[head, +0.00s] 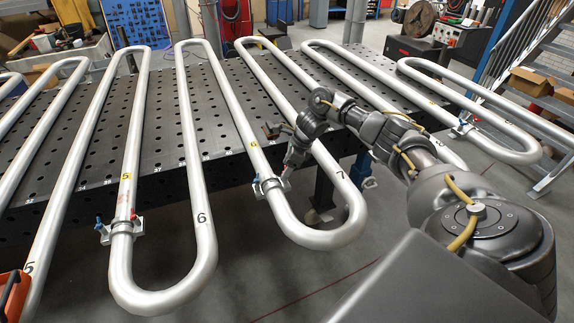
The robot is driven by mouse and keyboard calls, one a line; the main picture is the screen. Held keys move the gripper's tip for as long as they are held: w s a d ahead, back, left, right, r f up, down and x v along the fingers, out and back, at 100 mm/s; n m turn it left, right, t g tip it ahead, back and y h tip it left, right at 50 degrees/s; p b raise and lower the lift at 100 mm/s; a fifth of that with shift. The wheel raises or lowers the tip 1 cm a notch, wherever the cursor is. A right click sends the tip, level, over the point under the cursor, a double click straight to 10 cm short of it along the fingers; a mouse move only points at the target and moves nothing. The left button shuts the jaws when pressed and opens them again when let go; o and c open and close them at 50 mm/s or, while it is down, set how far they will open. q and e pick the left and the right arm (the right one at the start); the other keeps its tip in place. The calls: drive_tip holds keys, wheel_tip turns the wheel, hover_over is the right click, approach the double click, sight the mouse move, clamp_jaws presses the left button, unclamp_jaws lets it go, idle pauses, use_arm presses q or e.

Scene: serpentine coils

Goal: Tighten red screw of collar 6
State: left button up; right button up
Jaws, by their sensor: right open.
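The collar marked with a yellow 6, collar 6 (269,187), is clamped around a pale tube of the coil just beyond the table's near edge. Its red screw (286,184) shows as a small red spot on its right side, and a blue-topped screw (256,179) stands on its left. My right gripper (288,170) comes down from the upper right, with its tip close above the red screw. It is open; its fingers are small and partly hidden, so I cannot tell whether they touch or surround the screw. My left gripper is not in view.
The collar marked 5 (122,228), with red and blue screws, sits on the coil to the left. Another collar (462,129) is at the right. The coil's tubes and bends overhang the perforated black table (217,147). Metal stairs (545,40) stand at the right.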

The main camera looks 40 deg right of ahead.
drive_tip(key=c, duration=1)
